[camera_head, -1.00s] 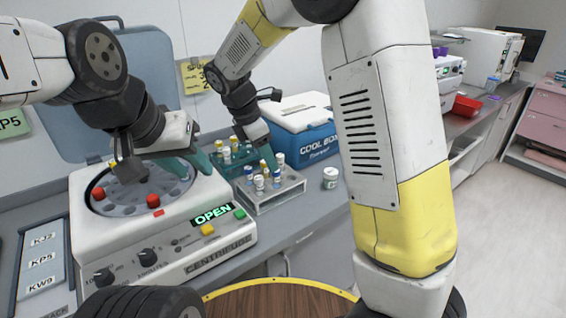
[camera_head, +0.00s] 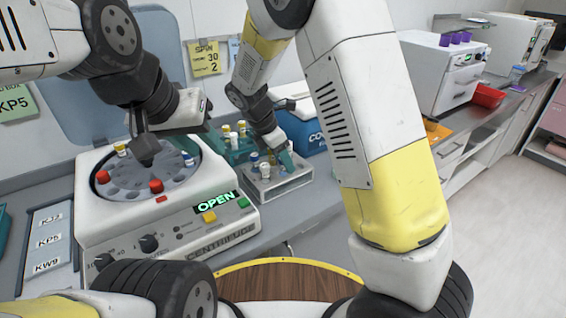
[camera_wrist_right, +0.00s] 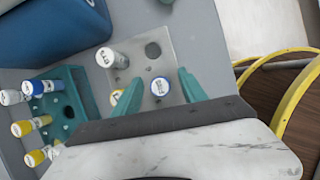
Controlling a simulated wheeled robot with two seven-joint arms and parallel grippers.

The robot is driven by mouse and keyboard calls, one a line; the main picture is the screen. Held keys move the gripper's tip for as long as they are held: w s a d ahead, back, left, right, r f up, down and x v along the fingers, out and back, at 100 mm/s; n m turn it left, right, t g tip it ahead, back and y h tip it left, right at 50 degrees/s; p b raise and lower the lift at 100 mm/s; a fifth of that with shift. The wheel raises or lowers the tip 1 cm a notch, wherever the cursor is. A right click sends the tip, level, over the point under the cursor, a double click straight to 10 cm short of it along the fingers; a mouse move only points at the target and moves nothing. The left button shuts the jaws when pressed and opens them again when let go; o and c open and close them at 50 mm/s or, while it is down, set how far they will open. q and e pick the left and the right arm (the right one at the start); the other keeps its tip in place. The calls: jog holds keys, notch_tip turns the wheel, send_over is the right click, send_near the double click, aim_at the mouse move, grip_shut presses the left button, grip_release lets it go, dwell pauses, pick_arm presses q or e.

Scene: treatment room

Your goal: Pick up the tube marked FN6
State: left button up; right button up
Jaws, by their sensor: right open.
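A grey rack (camera_head: 279,188) on the counter holds several capped tubes. My right gripper (camera_head: 275,158) is over it, fingers pointing down. In the right wrist view my right gripper (camera_wrist_right: 163,92) is open, with its teal fingers on either side of a blue-ringed tube (camera_wrist_right: 160,86). A white-capped tube (camera_wrist_right: 105,57) stands farther off in the rack. I cannot read FN6 on any cap. My left gripper (camera_head: 198,138) is above the open centrifuge; its finger gap is unclear.
The centrifuge (camera_head: 225,230) shows OPEN and holds red-capped tubes (camera_head: 156,185). A teal rack (camera_wrist_right: 75,92) of blue- and yellow-capped tubes stands beside the grey rack. A blue cool box (camera_head: 312,137) is behind. A round wooden surface (camera_head: 285,283) is in front.

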grip_shut()
dwell(0.3)
